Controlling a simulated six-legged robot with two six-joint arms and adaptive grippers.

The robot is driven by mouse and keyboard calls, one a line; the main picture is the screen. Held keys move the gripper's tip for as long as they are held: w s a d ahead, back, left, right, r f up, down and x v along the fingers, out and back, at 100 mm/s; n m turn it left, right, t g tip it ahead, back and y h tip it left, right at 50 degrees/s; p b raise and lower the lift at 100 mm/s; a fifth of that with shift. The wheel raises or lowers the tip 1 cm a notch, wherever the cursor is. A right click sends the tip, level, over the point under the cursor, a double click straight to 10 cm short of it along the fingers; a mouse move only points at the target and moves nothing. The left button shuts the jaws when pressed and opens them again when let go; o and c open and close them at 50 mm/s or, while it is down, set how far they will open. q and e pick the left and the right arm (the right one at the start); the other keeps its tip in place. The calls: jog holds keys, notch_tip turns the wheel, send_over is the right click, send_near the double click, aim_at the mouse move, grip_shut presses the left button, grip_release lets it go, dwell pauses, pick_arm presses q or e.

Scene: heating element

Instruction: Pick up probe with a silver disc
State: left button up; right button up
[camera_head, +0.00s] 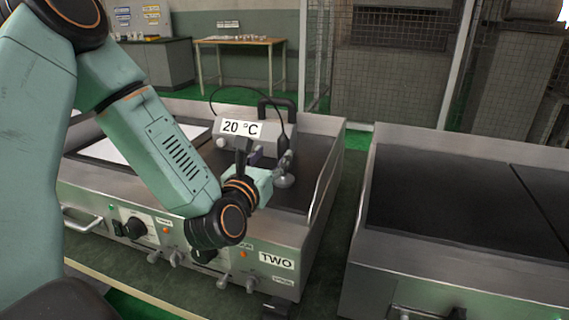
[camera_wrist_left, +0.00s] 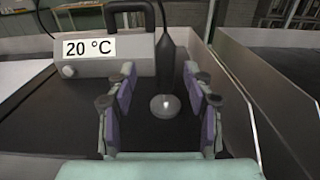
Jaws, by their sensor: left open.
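The probe has a dark upright handle with a cable and a silver disc at its foot. In the left wrist view the probe (camera_wrist_left: 166,62) stands with its silver disc (camera_wrist_left: 165,106) on the dark hot plate. In the head view its disc (camera_head: 285,181) shows just right of my left gripper (camera_head: 266,162). In the left wrist view my left gripper (camera_wrist_left: 160,85) is open, with purple-padded fingers on both sides of the disc and probe. No contact shows. My right gripper is not in view.
A grey meter reading 20 °C (camera_head: 215,143) with a dark carrying handle stands behind the probe. The raised steel rim of the griddle marked TWO (camera_head: 326,185) runs along the right. A second griddle (camera_head: 450,190) stands further right across a gap.

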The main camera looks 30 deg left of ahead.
aim_at(281, 148)
pick_arm(q)
jog(key=shift+d+b+x, duration=0.2)
jog(key=shift+b+x, duration=0.15)
jog(key=shift+x, duration=1.25)
jog(key=shift+d+b+x, duration=0.2)
jog(key=shift+b+x, duration=0.15)
jog(key=shift+x, duration=1.3)
jog(key=shift+r, duration=0.1)
jog(key=shift+c, duration=0.2)
jog(key=shift+c, duration=0.7)
grip_shut()
